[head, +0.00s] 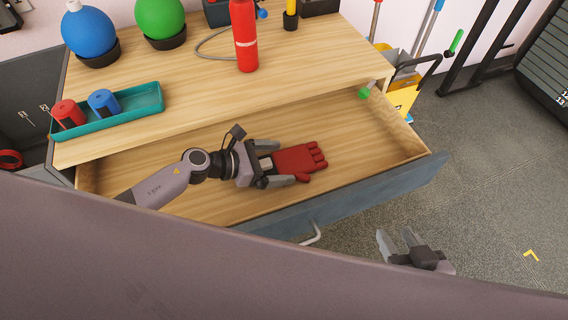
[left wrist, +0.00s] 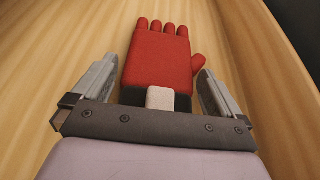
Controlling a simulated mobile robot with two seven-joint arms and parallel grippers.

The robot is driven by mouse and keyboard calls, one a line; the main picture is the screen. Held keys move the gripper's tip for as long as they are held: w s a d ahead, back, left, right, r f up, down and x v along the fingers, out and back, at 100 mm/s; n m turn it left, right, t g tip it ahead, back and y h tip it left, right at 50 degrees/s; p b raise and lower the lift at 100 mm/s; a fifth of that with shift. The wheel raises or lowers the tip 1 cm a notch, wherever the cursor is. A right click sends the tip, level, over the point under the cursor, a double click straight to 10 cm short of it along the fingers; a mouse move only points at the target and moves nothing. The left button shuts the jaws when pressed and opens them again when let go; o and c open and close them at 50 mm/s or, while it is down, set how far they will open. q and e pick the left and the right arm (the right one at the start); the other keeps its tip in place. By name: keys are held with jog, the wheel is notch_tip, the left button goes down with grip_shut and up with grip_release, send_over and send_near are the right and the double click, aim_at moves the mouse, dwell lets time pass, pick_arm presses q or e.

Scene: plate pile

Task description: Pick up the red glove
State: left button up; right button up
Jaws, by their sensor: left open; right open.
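The red glove (head: 301,158) lies in the open drawer (head: 205,205), with its fingers pointing right in the head view. In the left wrist view the glove (left wrist: 158,62) lies straight ahead, fingers away from me, with a dark cuff towards me. My left gripper (head: 288,162) is open, reaching into the drawer, with one finger on each side of the glove's cuff end. In the left wrist view a gap shows between the left gripper's fingers (left wrist: 158,85) and the glove. My right gripper (head: 396,240) is open and empty, outside the drawer, over the floor.
On the wooden top stand a teal tray (head: 140,100) with red and blue cylinders, blue (head: 88,32) and green (head: 159,17) balls, and a red bottle (head: 245,38). The drawer front (head: 375,197) is a raised edge. A green object (head: 364,93) sits at the drawer's far corner.

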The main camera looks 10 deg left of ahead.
pick_arm(q)
jog(key=shift+w+d+f, duration=0.25)
jog(key=shift+d, duration=0.2)
jog(key=c, duration=0.7)
jog(key=shift+r, duration=0.1)
jog(key=shift+c, duration=0.2)
